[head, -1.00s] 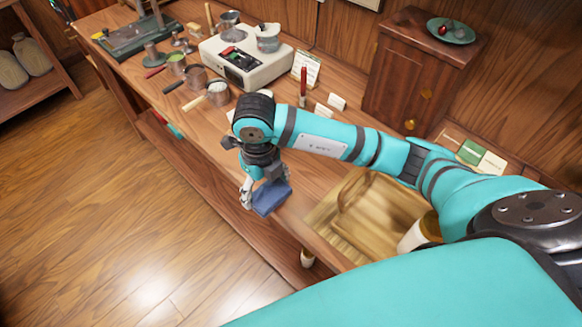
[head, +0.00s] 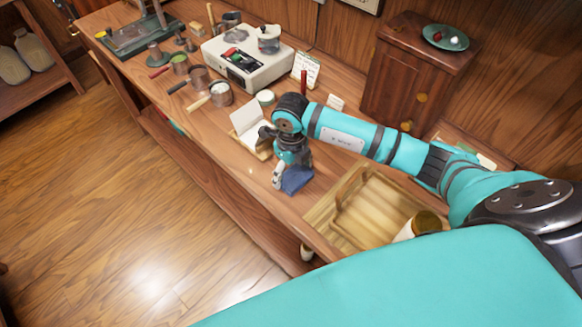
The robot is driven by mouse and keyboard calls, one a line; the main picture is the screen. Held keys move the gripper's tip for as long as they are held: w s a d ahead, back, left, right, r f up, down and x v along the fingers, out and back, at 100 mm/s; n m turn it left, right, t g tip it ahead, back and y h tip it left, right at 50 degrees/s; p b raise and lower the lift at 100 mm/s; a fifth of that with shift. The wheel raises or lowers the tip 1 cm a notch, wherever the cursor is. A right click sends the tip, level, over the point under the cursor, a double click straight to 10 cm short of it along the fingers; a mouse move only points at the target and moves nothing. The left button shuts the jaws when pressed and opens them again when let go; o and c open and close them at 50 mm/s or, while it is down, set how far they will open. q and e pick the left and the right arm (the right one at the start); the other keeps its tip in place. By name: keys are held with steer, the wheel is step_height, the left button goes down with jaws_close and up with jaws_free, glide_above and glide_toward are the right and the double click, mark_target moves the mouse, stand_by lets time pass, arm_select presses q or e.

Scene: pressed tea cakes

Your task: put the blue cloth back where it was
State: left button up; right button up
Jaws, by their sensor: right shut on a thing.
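The blue cloth (head: 297,182) is a small folded piece at the front part of the wooden counter (head: 225,152), left of a wooden tray. My right gripper (head: 284,176) is shut on the blue cloth and points down from above it. I cannot tell whether the cloth touches the counter. The arm hides part of the counter behind the gripper. My left gripper is not in view.
The wooden tray (head: 345,237) lies right of the cloth, with a jar (head: 421,224) at its edge. An open white booklet (head: 250,122) stands behind left. Metal cups (head: 220,94) and a white machine (head: 247,60) are farther back. A cabinet (head: 412,75) stands back right.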

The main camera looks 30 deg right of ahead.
mark_target(291, 172)
steer(key=shift+f, duration=0.15)
steer(key=o, duration=1)
steer(key=shift+c, duration=0.2)
steer(key=shift+r, duration=0.3)
step_height(291, 172, up, 12)
steer(key=b, duration=0.2)
steer(key=shift+f, duration=0.15)
